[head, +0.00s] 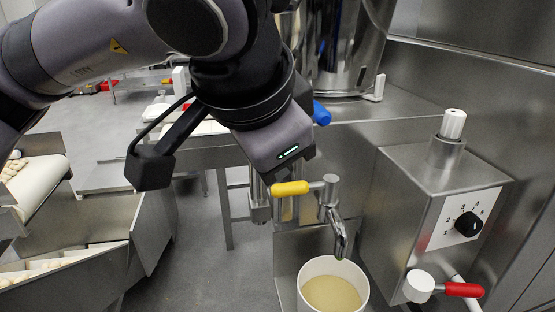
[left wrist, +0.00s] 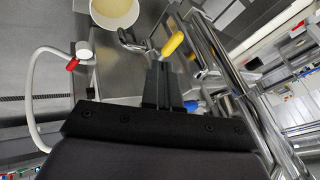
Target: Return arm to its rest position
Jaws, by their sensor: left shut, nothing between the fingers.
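My left arm reaches in from the upper left of the head view and ends at a dark wrist above a tap with a yellow handle (head: 290,188). In the left wrist view, the two black fingers of my left gripper (left wrist: 160,68) are together with nothing between them. The yellow handle (left wrist: 173,43) appears just beyond their tips; I cannot tell whether they touch. In the head view the fingers are mostly hidden behind the wrist. My right gripper is not in view.
A white container (head: 302,288) of pale liquid stands under the metal spout (head: 340,238). A steel control box (head: 405,190) with a black dial (head: 468,224) and red-handled valve (head: 464,290) is at right. A blue handle (head: 321,113) sits behind the wrist. A conveyor (head: 35,185) is at left.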

